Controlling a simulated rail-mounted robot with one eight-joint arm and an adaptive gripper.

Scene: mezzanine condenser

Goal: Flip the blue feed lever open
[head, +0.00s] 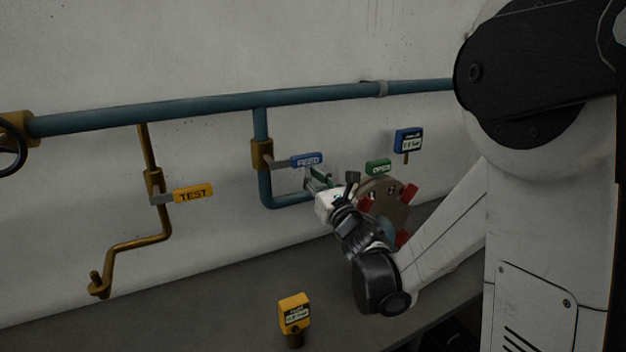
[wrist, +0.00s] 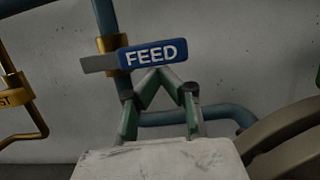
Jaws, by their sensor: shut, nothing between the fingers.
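The blue feed lever (head: 307,160), labelled FEED, sticks out to the right from a brass valve (head: 262,154) on a vertical blue pipe. It lies roughly level, across the pipe. The lever also shows in the wrist view (wrist: 152,54), with the valve (wrist: 112,48) behind its grey left part. My gripper (head: 310,178) is near the lever's right end, just below it in the head view. In the wrist view my gripper (wrist: 160,72) has its fingertips together, empty, at the lower edge of the FEED handle. I cannot tell whether they touch it.
A yellow TEST lever (head: 193,193) is on a brass pipe at left. A green tag (head: 378,167), a round plate (head: 385,200) with red tabs and a blue gauge (head: 408,140) are right of my gripper. A yellow gauge (head: 294,313) stands in front.

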